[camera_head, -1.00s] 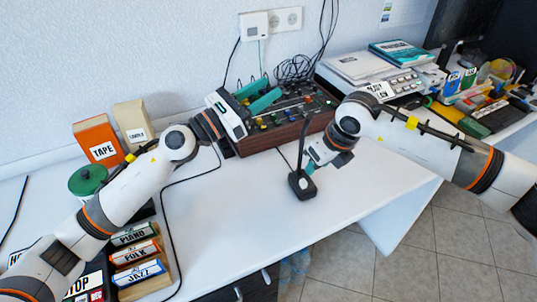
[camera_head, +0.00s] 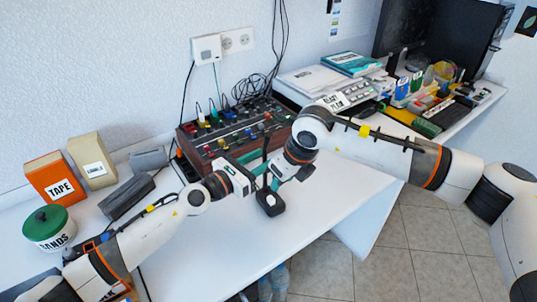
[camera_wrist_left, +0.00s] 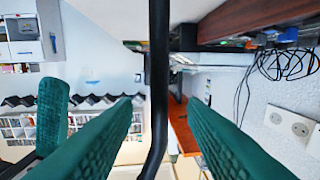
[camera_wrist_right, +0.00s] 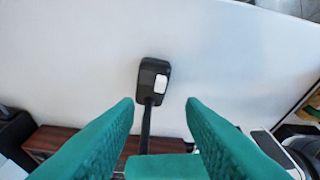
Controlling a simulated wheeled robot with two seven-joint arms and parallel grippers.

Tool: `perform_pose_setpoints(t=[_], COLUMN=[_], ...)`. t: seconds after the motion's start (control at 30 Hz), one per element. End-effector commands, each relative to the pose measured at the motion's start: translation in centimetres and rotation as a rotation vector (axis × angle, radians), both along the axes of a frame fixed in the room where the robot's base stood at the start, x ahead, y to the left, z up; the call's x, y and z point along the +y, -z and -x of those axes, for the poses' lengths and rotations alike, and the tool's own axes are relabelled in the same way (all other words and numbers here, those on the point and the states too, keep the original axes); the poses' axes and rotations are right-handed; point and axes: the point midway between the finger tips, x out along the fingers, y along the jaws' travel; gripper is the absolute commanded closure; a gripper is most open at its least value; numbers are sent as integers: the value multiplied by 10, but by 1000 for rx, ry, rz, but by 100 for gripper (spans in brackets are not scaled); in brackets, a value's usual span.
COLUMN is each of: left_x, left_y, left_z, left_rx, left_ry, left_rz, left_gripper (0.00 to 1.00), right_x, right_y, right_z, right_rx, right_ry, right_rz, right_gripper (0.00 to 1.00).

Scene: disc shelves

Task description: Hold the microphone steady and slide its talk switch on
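The black microphone (camera_head: 271,203) stands upright on the white table, its base near the front edge and a thin dark stem rising from it. In the right wrist view its base (camera_wrist_right: 150,72) carries a white switch (camera_wrist_right: 160,84). My left gripper (camera_head: 262,170) is beside the stem; in the left wrist view the stem (camera_wrist_left: 158,70) passes between its open teal fingers (camera_wrist_left: 162,100), with gaps on both sides. My right gripper (camera_head: 274,183) is open above the base; its fingertips (camera_wrist_right: 160,100) are apart from the switch.
A brown mixer (camera_head: 235,130) with knobs and cables stands behind the grippers. A TAPE box (camera_head: 57,179), a green-lidded tin (camera_head: 48,226) and dark grey blocks (camera_head: 127,196) lie at left. The table front right of the microphone is clear (camera_head: 310,215).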

Motion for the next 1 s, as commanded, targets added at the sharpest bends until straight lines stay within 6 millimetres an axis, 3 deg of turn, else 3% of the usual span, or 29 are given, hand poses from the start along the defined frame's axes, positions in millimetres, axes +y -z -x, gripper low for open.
perform_pose_setpoints(t=[0.23, 0.63, 0.87, 1.0], left_x=[-23, -28, -27, -27], left_y=[-1, -1, -1, 0], left_z=[-21, -26, -25, -25], left_rx=[0, -1, -1, -1], left_ry=[1, 0, 0, 0], left_rz=[1, 1, 1, 1], left_gripper=[62, 62, 99, 100], right_x=[0, 0, 0, 0], right_y=[0, 0, 0, 0], right_z=[0, 0, 0, 0], right_rx=[0, 0, 0, 0], right_ry=[0, 0, 0, 0], right_rz=[0, 0, 0, 0], right_gripper=[64, 64, 64, 67])
